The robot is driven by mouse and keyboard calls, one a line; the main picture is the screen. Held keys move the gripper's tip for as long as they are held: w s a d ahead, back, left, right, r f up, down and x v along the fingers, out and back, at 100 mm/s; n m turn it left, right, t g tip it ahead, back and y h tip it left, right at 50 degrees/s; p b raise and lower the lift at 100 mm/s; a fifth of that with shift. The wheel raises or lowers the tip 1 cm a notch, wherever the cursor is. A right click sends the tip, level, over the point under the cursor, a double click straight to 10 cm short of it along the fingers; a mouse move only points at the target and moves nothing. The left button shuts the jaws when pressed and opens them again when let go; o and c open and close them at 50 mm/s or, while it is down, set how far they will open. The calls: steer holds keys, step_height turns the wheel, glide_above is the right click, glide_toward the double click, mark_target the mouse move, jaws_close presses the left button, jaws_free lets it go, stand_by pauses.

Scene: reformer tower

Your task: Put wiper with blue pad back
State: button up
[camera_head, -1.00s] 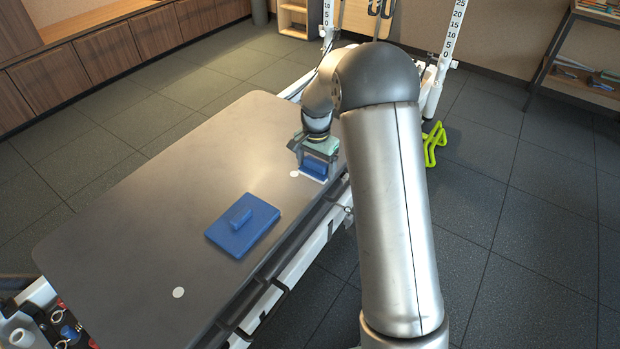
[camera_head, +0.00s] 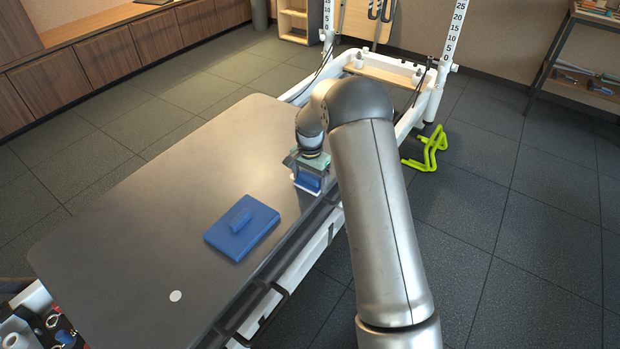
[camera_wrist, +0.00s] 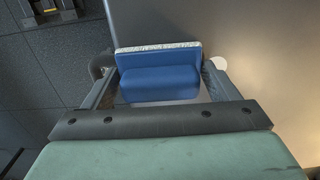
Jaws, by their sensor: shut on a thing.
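My gripper (camera_head: 307,176) is near the table's right edge, beyond that wiper. It is shut on a second blue piece (camera_head: 308,183), which has a pale, speckled layer along one edge in the wrist view (camera_wrist: 158,76). The fingers (camera_wrist: 160,88) are on either side of this piece. Whether its underside touches the table cannot be told.
The grey table top (camera_head: 130,215) is mostly bare, with a white round spot (camera_head: 175,296) near its front. A white frame and rail run along the right edge. A yellow-green hurdle (camera_head: 428,150) stands on the floor to the right.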

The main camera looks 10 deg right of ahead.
mark_target(310, 175)
steer(key=shift+f, duration=0.2)
steer(key=o, duration=0.9)
step_height(310, 175, up, 12)
steer(key=p, duration=0.2)
steer(key=s+r+n, duration=0.2)
steer(key=s+r, duration=0.3)
steer(key=s, duration=0.2)
steer(key=s+n, duration=0.2)
steer(key=s, duration=0.8)
steer(key=s+r+n, duration=0.1)
steer(key=s+n, duration=0.2)
steer(key=s, duration=0.8)
steer(key=s+r+n, duration=0.1)
steer(key=s+n, duration=0.1)
steer(key=s, duration=0.8)
steer(key=shift+s+r+n+g, duration=0.2)
steer(key=shift+s+n+g, duration=0.05)
steer(key=shift+n+g, duration=0.05)
